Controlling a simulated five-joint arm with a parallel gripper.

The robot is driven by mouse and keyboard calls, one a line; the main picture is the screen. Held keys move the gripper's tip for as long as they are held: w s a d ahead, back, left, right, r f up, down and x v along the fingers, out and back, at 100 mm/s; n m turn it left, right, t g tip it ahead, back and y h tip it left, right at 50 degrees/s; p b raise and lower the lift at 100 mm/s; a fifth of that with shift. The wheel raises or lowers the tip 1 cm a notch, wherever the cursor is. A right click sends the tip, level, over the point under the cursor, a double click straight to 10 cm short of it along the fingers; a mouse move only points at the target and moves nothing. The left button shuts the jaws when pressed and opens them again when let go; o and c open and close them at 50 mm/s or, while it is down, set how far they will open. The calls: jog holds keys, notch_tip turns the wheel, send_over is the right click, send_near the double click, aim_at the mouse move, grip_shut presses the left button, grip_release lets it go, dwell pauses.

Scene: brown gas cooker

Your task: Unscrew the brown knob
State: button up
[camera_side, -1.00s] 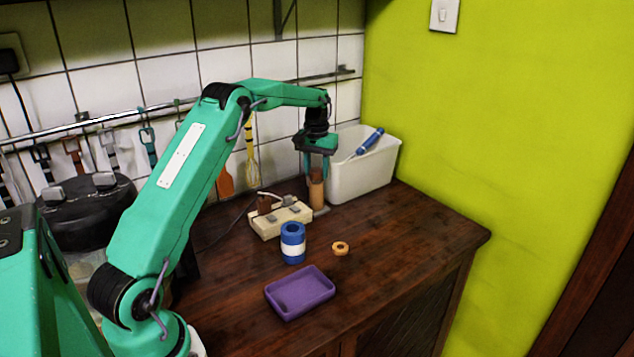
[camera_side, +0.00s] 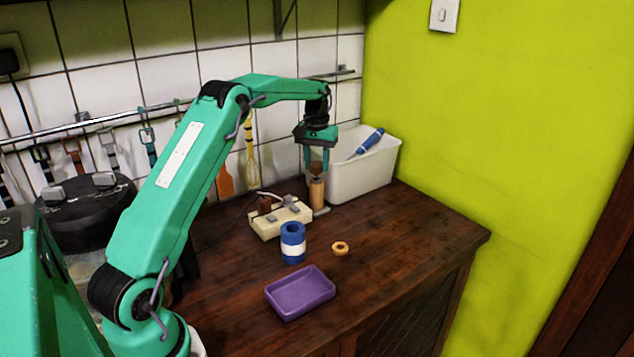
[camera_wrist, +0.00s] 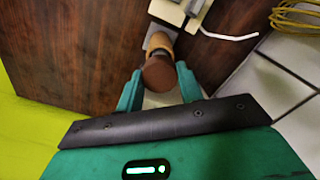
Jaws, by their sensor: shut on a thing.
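The brown knob (camera_side: 316,168) sits on top of an upright tan post (camera_side: 317,190) on the counter, in front of the white bin. My gripper (camera_side: 317,172) points down over it and is shut on the knob, with one finger on each side. In the wrist view the round, dark brown top of the knob (camera_wrist: 158,73) lies between the two green fingertips (camera_wrist: 158,88), and the tan post shows behind it. The exact finger contact is hard to see. Whether there is a gap between knob and post cannot be told.
The white bin (camera_side: 362,180) with a blue tool stands close behind on the right. A cream power strip (camera_side: 279,219) is just left of the post. A blue-and-white cylinder (camera_side: 293,243), a small orange ring (camera_side: 340,248) and a purple tray (camera_side: 300,293) stand in front.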

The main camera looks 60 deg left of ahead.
jog(key=shift+r, duration=0.85)
jog(key=shift+r, duration=1.35)
